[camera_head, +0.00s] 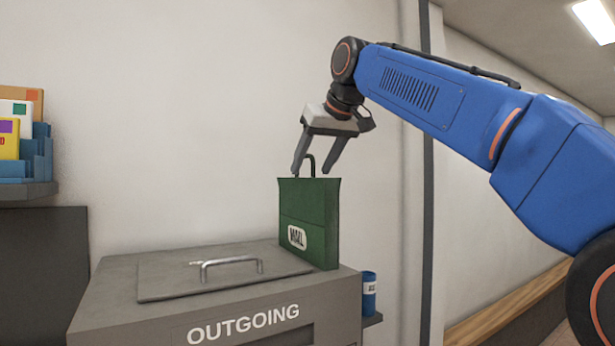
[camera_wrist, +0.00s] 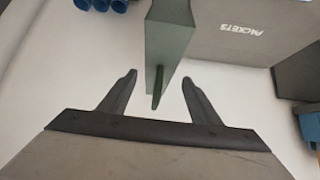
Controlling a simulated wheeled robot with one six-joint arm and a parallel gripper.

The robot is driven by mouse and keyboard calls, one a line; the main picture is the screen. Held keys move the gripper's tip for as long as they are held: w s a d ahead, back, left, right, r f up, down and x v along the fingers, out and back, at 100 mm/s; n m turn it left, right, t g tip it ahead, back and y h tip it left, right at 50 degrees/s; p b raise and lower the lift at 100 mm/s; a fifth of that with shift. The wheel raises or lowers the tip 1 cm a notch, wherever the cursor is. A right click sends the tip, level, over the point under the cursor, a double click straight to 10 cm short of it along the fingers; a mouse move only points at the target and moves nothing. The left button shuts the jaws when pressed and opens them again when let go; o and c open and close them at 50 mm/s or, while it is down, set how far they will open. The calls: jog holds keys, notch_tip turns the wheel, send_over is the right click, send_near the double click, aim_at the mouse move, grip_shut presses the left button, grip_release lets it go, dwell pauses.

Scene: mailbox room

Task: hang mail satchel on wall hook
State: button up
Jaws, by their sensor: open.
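The green mail satchel (camera_head: 308,215), with a white "MAIL" label, stands upright on the right end of the grey "OUTGOING" box (camera_head: 110,290). Its thin handle loop (camera_head: 312,158) rises from the top. My gripper (camera_head: 310,170) is open above the satchel, pointing down, with the handle between its fingers in the picture. In the wrist view, the satchel (camera_wrist: 168,42) lies ahead, and its handle (camera_wrist: 157,88) reaches between the spread fingers of my gripper (camera_wrist: 158,80), with gaps on both sides. I cannot make out a wall hook in either view.
A lid with a metal handle (camera_head: 231,265) lies on the box top, left of the satchel. A blue can (camera_head: 369,292) stands right of the box. A shelf with blue letter trays (camera_head: 38,155) is at the left. The wrist view shows a grey "PACKETS" box (camera_wrist: 220,45) and blue tubes (camera_wrist: 118,6).

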jog(key=v, duration=1.1)
